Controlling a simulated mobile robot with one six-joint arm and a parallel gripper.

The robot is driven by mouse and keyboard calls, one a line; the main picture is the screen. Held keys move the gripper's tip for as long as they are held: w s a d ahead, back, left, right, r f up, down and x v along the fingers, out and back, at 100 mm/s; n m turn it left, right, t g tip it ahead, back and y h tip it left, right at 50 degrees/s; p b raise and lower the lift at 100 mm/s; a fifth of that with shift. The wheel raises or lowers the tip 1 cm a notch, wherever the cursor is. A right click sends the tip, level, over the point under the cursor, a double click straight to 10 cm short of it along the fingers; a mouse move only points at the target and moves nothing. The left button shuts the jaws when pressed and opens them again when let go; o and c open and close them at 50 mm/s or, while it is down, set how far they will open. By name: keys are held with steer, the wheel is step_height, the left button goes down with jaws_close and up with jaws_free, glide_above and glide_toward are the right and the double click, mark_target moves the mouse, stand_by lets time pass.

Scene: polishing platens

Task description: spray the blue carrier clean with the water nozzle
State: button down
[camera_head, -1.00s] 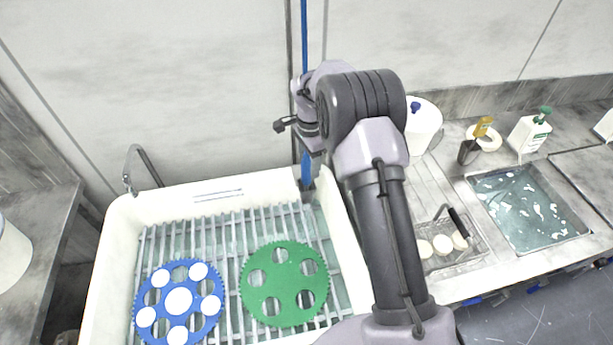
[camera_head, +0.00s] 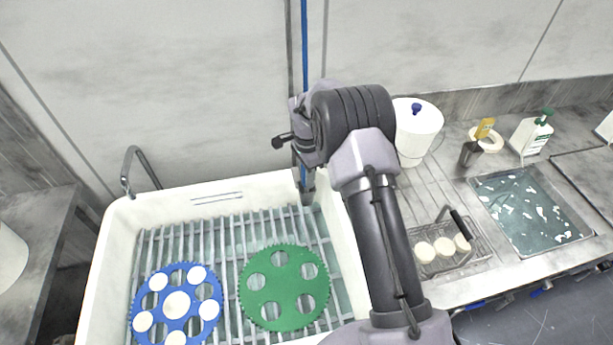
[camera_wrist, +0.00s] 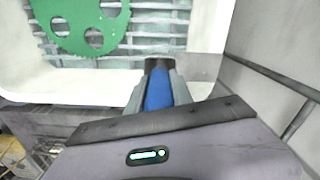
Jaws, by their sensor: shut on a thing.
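The blue carrier (camera_head: 177,287), a toothed disc with several pale round pieces in it, lies flat on the slatted rack at the front left of the white sink (camera_head: 118,262). My gripper (camera_head: 307,182) is at the sink's back right corner, far from the carrier and partly hidden by my arm in the head view. In the wrist view my gripper (camera_wrist: 158,85) is shut on the blue water nozzle (camera_wrist: 158,92), whose dark end points towards the sink. The blue carrier is outside the wrist view. No water spray shows.
A green carrier (camera_head: 267,309) lies on the rack right of the blue one. A curved metal tap (camera_head: 138,155) stands behind the sink. A white lidded pot (camera_head: 415,130), a wire basket (camera_head: 478,250) with pale discs and a water basin (camera_head: 530,205) are to the right.

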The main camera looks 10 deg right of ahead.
step_height(320, 180, up, 15)
steer(key=p, duration=0.6)
steer(key=shift+f, duration=0.2)
